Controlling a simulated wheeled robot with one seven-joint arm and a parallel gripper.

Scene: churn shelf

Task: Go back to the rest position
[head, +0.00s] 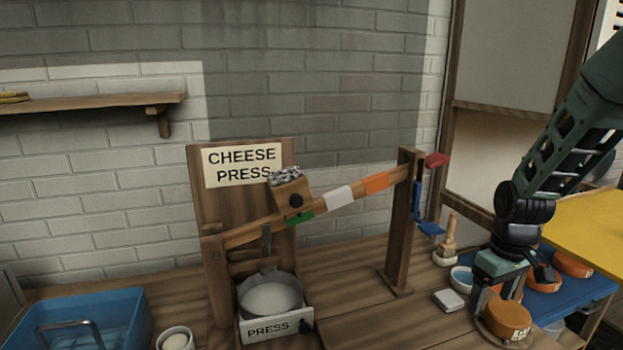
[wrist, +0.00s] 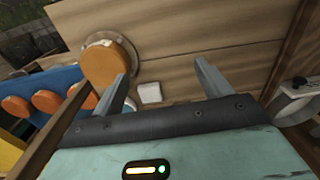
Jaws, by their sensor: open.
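My gripper (head: 508,285) is at the right of the head view, low over the bench beside an orange cheese wheel (head: 507,318). In the wrist view my gripper (wrist: 160,75) has its two fingers wide apart with nothing between them. The cheese wheel also shows in the wrist view (wrist: 106,62), on a round board left of the left finger. My arm reaches down from the upper right of the head view.
The cheese press lever (head: 340,197) slopes up to a post (head: 404,225). A pot (head: 270,297) sits in the PRESS box. A white block (head: 448,300) and wooden tool (head: 447,240) stand near my gripper. Several orange wheels sit on a blue surface (head: 590,297). A blue tub (head: 125,305) is at left.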

